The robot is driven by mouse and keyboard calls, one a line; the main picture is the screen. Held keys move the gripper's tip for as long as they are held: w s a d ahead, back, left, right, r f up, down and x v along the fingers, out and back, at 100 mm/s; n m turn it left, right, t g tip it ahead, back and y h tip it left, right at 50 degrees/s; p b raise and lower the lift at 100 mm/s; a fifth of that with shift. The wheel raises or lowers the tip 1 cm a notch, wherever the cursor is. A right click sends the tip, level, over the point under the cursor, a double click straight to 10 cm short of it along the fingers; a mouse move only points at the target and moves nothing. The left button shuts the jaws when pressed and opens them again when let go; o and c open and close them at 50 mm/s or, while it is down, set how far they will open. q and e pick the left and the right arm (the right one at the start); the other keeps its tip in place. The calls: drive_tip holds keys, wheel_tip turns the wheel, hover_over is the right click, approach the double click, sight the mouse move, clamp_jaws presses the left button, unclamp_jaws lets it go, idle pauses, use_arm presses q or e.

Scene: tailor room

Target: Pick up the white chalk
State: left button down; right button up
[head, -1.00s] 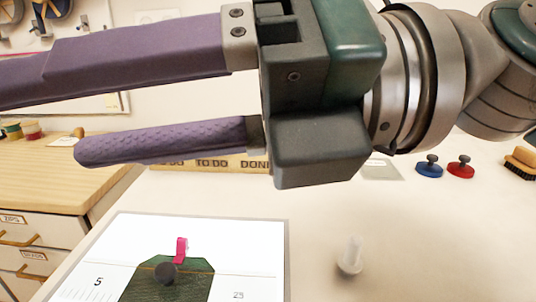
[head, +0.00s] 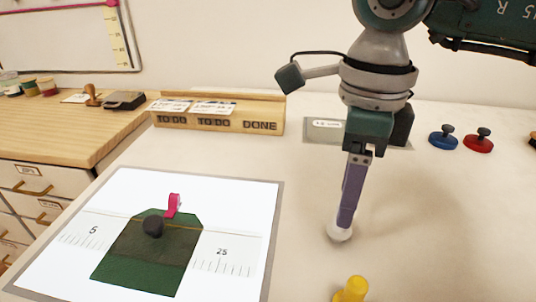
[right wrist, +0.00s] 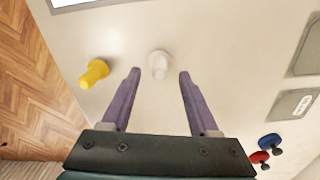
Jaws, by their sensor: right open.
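The white chalk (right wrist: 159,64) stands on the pale table in the right wrist view, just beyond and between my two open fingertips. In the head view its base (head: 339,234) shows at the tips of my right gripper (head: 343,222), whose fingers point down and hide its upper part. In the right wrist view my right gripper (right wrist: 157,74) is open with nothing between its purple fingers. I cannot tell whether a finger touches the chalk. My left gripper is not in view.
A yellow piece (head: 350,290) stands near the chalk, closer to the front. A white board (head: 60,262) with a green cloth piece (head: 140,268) lies at left. Blue (head: 443,139) and red (head: 478,141) knobbed discs and a wooden tray (head: 218,115) are farther back.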

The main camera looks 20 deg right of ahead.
sight(337, 234)
wheel_tip(337, 234, down, 4)
clamp_jaws()
idle(0.6)
